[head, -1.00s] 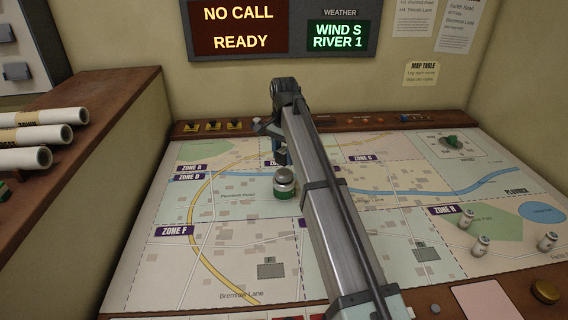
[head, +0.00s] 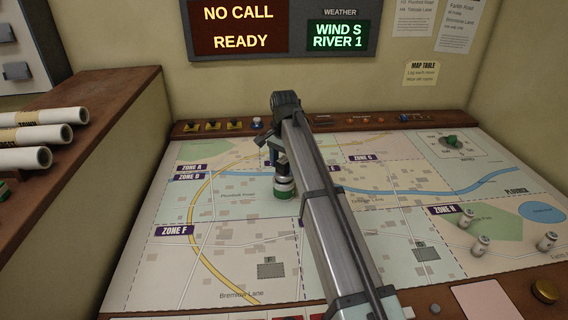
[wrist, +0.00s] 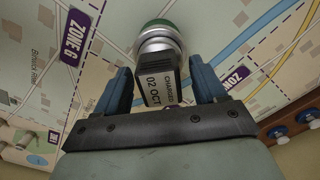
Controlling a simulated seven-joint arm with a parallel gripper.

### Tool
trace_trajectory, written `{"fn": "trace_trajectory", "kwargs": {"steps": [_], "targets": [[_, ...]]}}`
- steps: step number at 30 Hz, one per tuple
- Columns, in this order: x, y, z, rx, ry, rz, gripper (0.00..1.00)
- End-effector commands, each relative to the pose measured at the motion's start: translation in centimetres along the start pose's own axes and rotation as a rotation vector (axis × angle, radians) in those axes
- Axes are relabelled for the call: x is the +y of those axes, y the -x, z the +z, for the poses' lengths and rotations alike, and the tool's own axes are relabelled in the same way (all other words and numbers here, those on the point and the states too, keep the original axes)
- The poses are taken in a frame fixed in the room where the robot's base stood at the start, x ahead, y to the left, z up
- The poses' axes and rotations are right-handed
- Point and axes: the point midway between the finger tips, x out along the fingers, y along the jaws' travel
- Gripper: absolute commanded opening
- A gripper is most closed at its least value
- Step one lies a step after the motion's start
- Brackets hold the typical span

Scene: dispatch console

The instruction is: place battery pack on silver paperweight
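The silver paperweight (head: 283,183) stands on the map, a squat silver weight with a green base. It also shows in the wrist view (wrist: 158,42), beyond my fingers. The battery pack (wrist: 160,90) is a small dark block with a pale label reading "CHARGED 02 OCT". It is directly over the paperweight's top and looks to be touching it; the contact is hard to see. My gripper (wrist: 163,80) has its blue fingers on either side of the pack, with a narrow gap showing at the right finger. In the head view my arm partly hides the pack (head: 281,165).
The map table (head: 215,265) is mostly clear around the paperweight. Several small pale cylinders (head: 481,245) stand at the right, and a green piece (head: 452,139) sits at the back right. Rolled maps (head: 40,137) lie on the left ledge. Switches (head: 212,127) line the back edge.

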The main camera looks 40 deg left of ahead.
Motion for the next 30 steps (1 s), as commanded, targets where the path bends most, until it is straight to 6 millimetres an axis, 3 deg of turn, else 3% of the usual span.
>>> {"fn": "trace_trajectory", "kwargs": {"steps": [11, 30], "targets": [[0.0, 0.7, 0.0, 0.000, 0.000, 0.000, 0.72], [-0.1, 10.8, -0.1, 0.001, 0.000, -0.001, 0.72]]}}
